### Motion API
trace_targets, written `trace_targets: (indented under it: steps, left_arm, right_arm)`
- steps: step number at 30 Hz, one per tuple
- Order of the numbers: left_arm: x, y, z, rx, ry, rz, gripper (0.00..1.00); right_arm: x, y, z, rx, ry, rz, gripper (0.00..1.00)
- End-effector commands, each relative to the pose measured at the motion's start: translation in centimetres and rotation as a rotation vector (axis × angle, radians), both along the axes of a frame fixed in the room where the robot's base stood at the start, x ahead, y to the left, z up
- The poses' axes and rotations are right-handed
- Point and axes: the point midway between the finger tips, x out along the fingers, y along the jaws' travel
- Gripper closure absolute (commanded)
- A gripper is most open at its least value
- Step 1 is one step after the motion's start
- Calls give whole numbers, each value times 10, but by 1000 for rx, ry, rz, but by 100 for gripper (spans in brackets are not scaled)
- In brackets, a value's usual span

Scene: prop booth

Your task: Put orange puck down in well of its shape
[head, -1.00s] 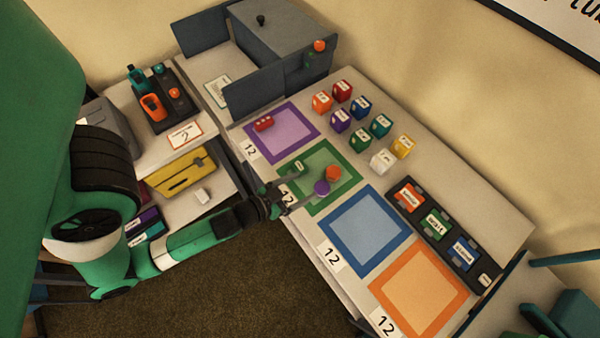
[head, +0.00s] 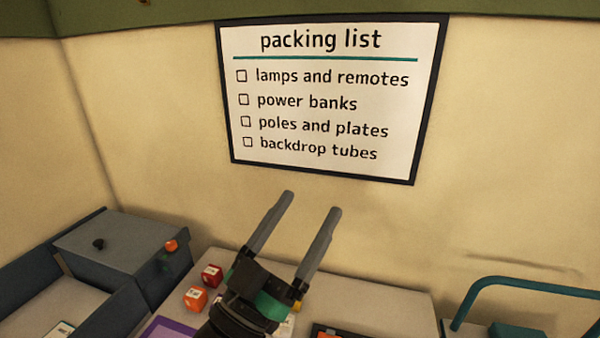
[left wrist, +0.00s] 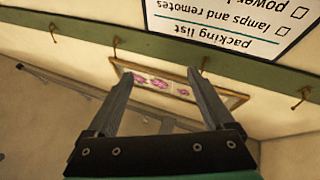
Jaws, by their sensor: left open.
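My left gripper (head: 311,202) is raised above the table in front of the wall, its two fingers apart with nothing between them. In the left wrist view its open fingers (left wrist: 160,73) point towards the wall, and no puck shows there. The orange puck and a well of its shape are not in view now. My right gripper is not in view.
The table (head: 380,300) lies below, with a red block (head: 212,275) and an orange block (head: 196,298) left of my arm. A packing list (head: 330,100) hangs on the wall.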

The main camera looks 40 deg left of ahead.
Motion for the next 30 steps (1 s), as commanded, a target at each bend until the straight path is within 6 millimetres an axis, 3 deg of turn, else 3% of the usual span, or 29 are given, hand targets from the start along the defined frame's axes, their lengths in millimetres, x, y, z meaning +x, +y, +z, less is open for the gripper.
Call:
trace_targets:
  steps: [1, 3, 6, 8, 10, 14, 23, 28, 30]
  left_arm:
    - [-13, -16, 50, 16, -96, -37, 14]
    - [-31, -33, 97, 37, -185, -74, 14]
    - [-53, -47, 137, 59, -269, -107, 14]
    - [-60, -52, 149, 66, -292, -118, 14]
    - [-63, -54, 153, 69, -302, -121, 14]
    - [-63, -53, 153, 70, -301, -121, 34]
    - [-62, -53, 152, 52, -301, -132, 34]
    - [-59, -53, 151, -181, -293, -319, 34]
    - [-32, -55, 138, -377, -220, -452, 34]
  right_arm:
    - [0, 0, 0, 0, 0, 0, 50]
    - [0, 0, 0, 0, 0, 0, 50]
    - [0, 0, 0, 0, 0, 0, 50]
    - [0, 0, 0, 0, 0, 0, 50]
    - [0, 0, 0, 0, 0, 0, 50]
    - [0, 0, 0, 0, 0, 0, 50]
    - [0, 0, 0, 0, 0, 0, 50]
    - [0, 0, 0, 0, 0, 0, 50]
    - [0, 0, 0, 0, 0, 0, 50]
